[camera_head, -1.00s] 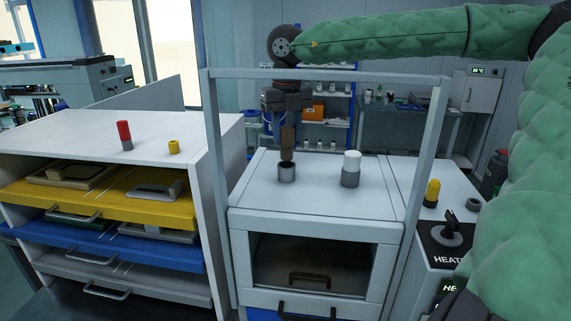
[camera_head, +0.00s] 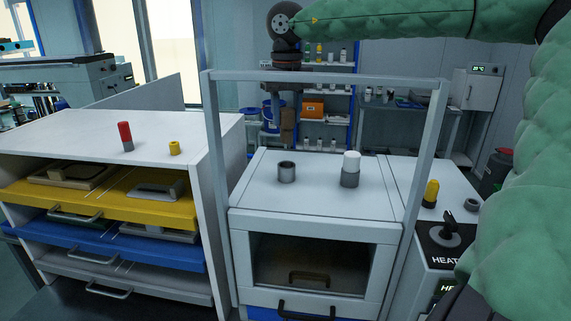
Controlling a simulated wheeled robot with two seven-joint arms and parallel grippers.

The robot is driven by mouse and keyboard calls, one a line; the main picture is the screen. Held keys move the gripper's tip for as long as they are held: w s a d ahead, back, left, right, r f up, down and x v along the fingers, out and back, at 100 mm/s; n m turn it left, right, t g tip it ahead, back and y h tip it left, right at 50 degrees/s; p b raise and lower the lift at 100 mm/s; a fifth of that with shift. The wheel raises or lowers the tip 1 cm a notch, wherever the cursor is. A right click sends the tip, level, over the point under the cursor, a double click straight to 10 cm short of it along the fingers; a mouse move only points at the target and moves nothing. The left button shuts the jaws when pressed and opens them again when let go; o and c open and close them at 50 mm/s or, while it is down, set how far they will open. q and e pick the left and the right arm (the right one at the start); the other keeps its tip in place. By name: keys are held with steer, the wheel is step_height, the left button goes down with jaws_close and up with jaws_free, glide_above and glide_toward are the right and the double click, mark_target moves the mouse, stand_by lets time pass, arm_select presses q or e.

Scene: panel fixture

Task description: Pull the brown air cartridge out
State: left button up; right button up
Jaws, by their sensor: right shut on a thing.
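The brown air cartridge (camera_head: 288,128) hangs upright in my right gripper (camera_head: 288,108), clear above the panel top. My right gripper is shut on its upper part, and the frame's top bar crosses in front of the hand. The grey ring socket (camera_head: 287,173) below stands open and empty on the white panel top (camera_head: 318,190). A white-topped cartridge (camera_head: 352,162) stands in a second grey socket to the right. My left gripper is not in view.
A grey metal frame (camera_head: 325,77) stands around the panel box. At right are a yellow-capped piece (camera_head: 432,190) and a black heater knob (camera_head: 446,234).

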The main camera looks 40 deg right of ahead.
mark_target(287, 111)
steer(key=shift+r+p, duration=1.05)
steer(key=shift+r, duration=2.7)
